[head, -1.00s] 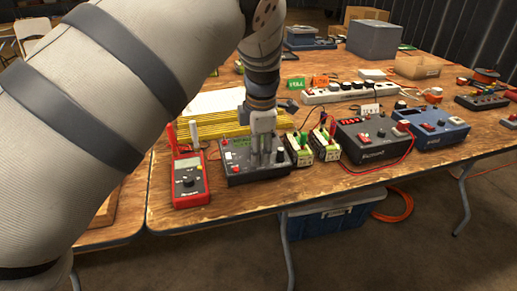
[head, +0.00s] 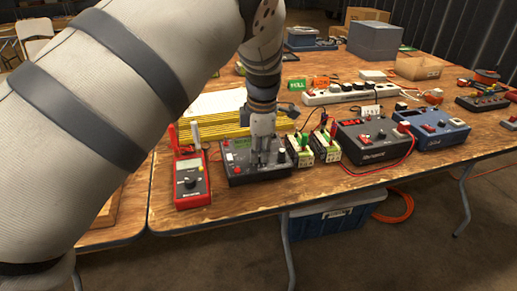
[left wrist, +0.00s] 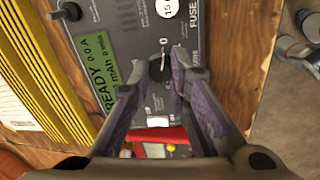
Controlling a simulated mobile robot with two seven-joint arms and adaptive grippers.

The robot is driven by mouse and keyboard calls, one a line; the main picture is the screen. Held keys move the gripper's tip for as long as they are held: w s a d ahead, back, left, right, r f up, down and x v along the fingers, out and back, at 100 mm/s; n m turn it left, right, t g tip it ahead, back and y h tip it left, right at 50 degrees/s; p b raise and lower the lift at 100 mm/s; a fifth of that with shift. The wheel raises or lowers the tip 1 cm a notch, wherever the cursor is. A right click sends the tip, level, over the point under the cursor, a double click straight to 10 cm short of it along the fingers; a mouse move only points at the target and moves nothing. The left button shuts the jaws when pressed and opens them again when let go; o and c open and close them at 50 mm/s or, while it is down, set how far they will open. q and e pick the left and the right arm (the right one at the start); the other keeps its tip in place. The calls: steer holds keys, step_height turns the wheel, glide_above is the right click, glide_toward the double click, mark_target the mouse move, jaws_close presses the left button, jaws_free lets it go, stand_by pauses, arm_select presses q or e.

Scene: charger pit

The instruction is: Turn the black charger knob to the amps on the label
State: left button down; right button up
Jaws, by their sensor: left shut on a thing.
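The black charger (head: 240,174) lies flat on the table behind the front edge, right of the red multimeter. My left gripper (head: 264,161) points down at it and is shut on the black knob; in the head view the fingers hide most of the knob. In the left wrist view the dark knob (left wrist: 158,70) shows between the fingertips, with a pale mark on its top. A round white sticker (left wrist: 167,7) beside the word FUSE reads 15, partly cut off. My right gripper is out of view.
A red multimeter (head: 192,186) stands left of the charger. Two white-and-green packs (head: 299,154) stand close on its right, then a dark power unit (head: 366,146) and a blue unit (head: 437,134). Yellow-edged stacked sheets (head: 215,127) lie behind. A power strip (head: 350,94) is further back.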

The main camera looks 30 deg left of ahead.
arm_select(q)
steer(key=m+p, duration=0.1)
steer(key=m, duration=0.9)
steer(key=shift+m, duration=0.4)
steer(key=m+p, duration=0.1)
steer(key=m, duration=1)
steer(key=shift+m, duration=0.3)
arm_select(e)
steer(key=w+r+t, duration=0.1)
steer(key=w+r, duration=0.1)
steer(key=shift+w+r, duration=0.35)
arm_select(q)
steer(key=c, duration=1.5)
jaws_free()
